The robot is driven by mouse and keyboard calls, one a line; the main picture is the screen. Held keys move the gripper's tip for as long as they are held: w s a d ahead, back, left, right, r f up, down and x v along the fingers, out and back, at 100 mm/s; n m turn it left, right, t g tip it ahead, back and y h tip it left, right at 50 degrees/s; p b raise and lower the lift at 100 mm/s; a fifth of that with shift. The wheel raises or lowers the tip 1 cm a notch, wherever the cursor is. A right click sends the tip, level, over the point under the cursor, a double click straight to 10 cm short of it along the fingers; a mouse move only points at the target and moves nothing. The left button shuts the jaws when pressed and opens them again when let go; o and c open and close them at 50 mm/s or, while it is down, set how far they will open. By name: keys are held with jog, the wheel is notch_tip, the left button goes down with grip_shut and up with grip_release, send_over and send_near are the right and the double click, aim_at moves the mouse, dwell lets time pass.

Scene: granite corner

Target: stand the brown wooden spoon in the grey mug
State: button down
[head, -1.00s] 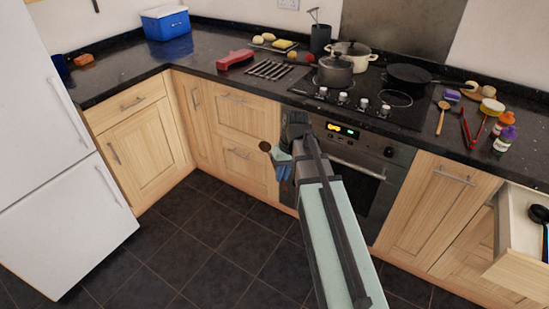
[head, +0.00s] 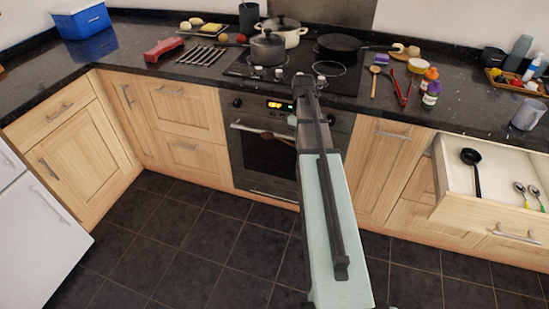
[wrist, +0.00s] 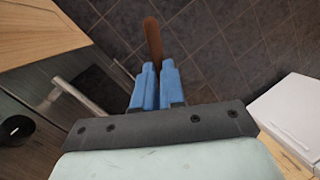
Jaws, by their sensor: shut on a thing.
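The brown wooden spoon (wrist: 152,42) is in my gripper (wrist: 154,78), whose blue fingers are shut on it in the wrist view. Its brown end sticks out beyond the fingertips, over the dark floor tiles. In the head view part of the spoon (head: 275,137) shows left of my arm, in front of the oven door; my arm hides the fingers. A grey mug (head: 528,114) stands upright on the dark counter at the far right, above the open drawer. My gripper is well to the left of the mug and lower, apart from it.
An open drawer (head: 488,210) with a black ladle and spoons juts out below the mug. A tray (head: 517,86) with bottles stands behind the mug. A lighter wooden spoon (head: 374,82), red tongs (head: 399,88) and small bottles lie or stand right of the hob. Pots are on the hob.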

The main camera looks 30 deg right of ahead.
jog(key=s+d+r+n+g+h, duration=0.1)
jog(key=s+d+r+g+h, duration=0.3)
jog(key=s+d+r, duration=1.5)
jog(key=s+d+r+n+g+h, duration=0.3)
jog(key=d+r, duration=0.8)
jog(key=d, duration=2)
jog(key=s+d+r+m+g+h, duration=0.1)
jog(key=s+d+r+g+h, duration=0.35)
jog(key=s+d+r, duration=1.5)
jog(key=w+d+f, duration=0.3)
jog(key=w+f, duration=0.1)
jog(key=f, duration=0.5)
jog(key=w+d+f, duration=0.3)
jog(key=w+f, duration=0.2)
jog(key=f, duration=0.3)
jog(key=shift+w+f, duration=0.15)
jog(key=shift+f, duration=0.25)
jog(key=c, duration=1.1)
grip_release()
